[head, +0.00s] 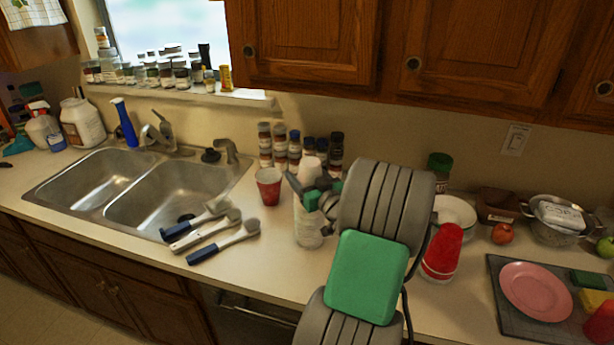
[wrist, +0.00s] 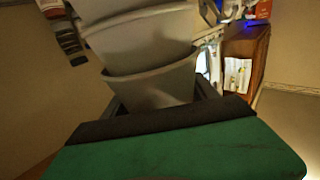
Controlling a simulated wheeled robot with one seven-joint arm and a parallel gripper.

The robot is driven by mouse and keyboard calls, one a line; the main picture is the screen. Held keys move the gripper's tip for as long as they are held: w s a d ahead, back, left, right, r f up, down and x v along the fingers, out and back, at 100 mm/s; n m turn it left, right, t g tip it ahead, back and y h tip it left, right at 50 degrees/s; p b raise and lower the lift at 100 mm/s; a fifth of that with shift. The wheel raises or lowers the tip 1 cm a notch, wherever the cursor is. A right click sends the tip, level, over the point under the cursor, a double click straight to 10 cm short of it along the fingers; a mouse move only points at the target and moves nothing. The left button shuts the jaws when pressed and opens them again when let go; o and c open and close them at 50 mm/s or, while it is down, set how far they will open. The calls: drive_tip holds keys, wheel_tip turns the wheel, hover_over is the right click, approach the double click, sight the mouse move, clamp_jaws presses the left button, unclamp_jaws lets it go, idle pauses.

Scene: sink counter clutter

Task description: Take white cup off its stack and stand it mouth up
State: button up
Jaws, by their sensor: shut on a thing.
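White cups stand in a tall stack (head: 309,228) on the counter in the head view, with a white cup (head: 309,167) showing above my gripper. My gripper (head: 313,194) is shut on a white cup at the stack and partly covers it. In the wrist view, nested pale cups (wrist: 145,43) run up from the jaws, and the nearest cup (wrist: 155,86) sits between the fingers of my gripper (wrist: 160,98). The cups overlap closely; I cannot tell whether the held one is loose from the others.
A red cup (head: 268,188) stands left of the stack. Red cups (head: 441,253) stand to the right, near a white bowl (head: 455,214). Spice jars (head: 294,152) line the wall behind. Brushes (head: 222,250) lie by the sink (head: 160,190).

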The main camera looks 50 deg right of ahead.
wheel_tip(320, 180, up, 12)
drive_tip(key=shift+f+b, duration=0.25)
drive_tip(key=shift+b, duration=0.15)
wheel_tip(320, 180, up, 7)
drive_tip(key=p, duration=0.2)
drive_tip(key=shift+f, duration=0.15)
